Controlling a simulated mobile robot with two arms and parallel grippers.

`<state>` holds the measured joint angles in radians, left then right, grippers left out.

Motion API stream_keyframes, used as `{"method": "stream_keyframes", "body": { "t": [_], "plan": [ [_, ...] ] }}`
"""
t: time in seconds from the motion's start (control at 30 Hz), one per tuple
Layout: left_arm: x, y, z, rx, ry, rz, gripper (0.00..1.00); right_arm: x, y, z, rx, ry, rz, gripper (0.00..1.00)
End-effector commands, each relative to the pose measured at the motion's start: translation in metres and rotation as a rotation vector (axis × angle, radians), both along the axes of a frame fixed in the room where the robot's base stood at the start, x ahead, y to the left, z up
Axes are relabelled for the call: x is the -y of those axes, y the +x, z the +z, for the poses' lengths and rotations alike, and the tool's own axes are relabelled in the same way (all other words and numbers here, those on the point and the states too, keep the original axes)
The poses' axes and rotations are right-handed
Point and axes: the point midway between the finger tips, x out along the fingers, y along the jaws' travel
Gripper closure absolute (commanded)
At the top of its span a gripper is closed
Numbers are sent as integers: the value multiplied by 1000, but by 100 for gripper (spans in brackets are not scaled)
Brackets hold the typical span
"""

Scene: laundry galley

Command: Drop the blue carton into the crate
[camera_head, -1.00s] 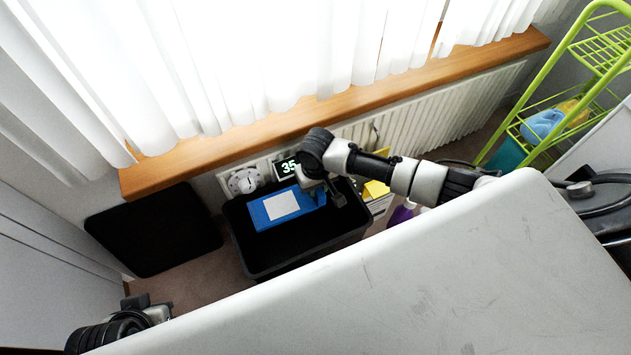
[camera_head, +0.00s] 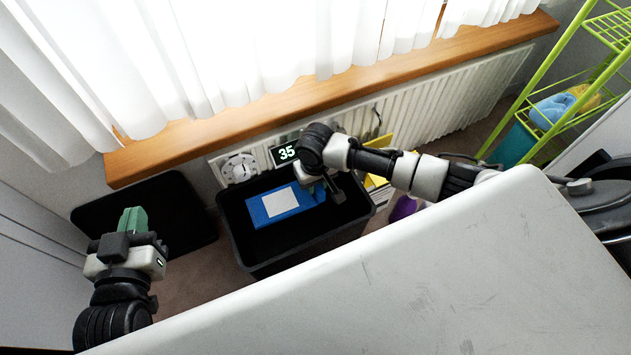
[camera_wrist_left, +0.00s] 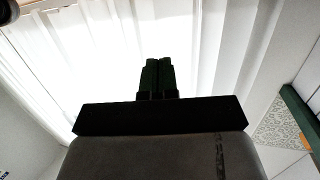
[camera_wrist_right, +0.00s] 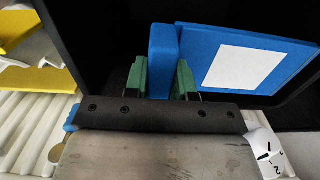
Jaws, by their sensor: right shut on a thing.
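In the right wrist view the green fingers stand on both sides of a blue part of the carton (camera_wrist_right: 163,60), and the crate's dark inside lies behind. How high the carton is above the crate floor is hard to tell. My left gripper (camera_head: 133,220) is raised at the left, apart from the crate; its green fingers (camera_wrist_left: 157,78) are together and empty.
A black panel (camera_head: 180,225) leans by the wall left of the crate. A dial (camera_head: 239,168) and a display reading 35 (camera_head: 286,153) are behind the crate. A white surface (camera_head: 430,280) fills the front. A green rack (camera_head: 560,90) stands at right.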

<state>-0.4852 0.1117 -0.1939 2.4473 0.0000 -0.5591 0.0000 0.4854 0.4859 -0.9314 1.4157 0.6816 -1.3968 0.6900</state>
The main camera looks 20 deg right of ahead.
Motion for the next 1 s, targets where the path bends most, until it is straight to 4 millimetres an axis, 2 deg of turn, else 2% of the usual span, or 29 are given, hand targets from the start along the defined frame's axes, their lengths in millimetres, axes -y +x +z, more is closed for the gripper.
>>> {"method": "stream_keyframes", "body": {
  "t": [0.2,0.53,0.57,0.73,1.0],
  "plan": [
    [4,4,13,110,-28,-7,100,0,0,-4,1,0,0,99],
    [4,4,17,131,-33,-8,100,0,0,-4,1,0,0,99],
    [4,4,17,131,-33,-8,100,0,0,-4,1,0,0,74],
    [4,4,17,130,-33,-8,100,0,0,-4,1,0,0,48],
    [4,4,17,129,-33,-8,100,0,0,-4,0,0,0,45]
  ]
}}
